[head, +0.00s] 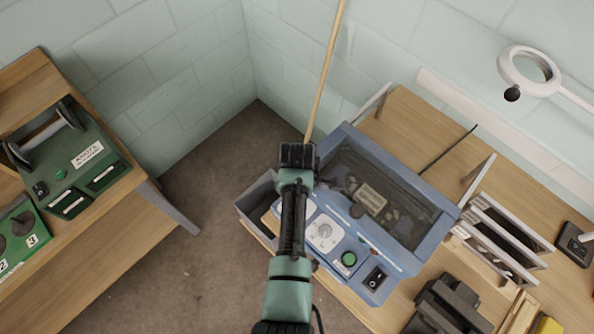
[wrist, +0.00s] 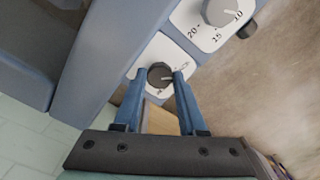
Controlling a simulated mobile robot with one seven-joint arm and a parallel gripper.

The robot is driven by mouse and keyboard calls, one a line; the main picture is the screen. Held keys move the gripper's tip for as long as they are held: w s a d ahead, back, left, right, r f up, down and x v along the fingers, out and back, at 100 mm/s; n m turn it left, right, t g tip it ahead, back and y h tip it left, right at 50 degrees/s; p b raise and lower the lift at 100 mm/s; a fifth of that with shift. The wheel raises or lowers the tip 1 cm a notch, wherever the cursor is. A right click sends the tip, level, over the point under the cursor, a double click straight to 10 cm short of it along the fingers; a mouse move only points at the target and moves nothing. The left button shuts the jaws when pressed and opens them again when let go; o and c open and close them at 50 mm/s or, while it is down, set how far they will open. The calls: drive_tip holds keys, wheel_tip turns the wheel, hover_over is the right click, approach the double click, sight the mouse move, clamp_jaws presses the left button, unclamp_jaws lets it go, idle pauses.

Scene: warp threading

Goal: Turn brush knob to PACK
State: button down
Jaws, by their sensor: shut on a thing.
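The brush knob (wrist: 160,77) is a small dark round knob with a pale pointer mark, on a white dial plate (wrist: 146,58) on the blue machine. My gripper (wrist: 155,74) has its two blue fingers on either side of this knob and is shut on it. The plate's lettering is partly covered and too small to read. In the head view the blue machine (head: 348,293) stands on the bench, and my arm reaches over its left side. My fingertips and the brush knob are hidden there.
A grey dial knob (wrist: 222,11) marked 10, 15 and 20 is close by. The machine also has a green button (head: 349,259) and a black switch (head: 375,278). A thin wooden pole (head: 325,70) rises beyond my wrist. Floor (head: 200,260) is clear at left.

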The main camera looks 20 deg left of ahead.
drive_tip(key=shift+w+r, duration=0.1)
idle(0.4)
drive_tip(key=shift+c, duration=2.4)
unclamp_jaws()
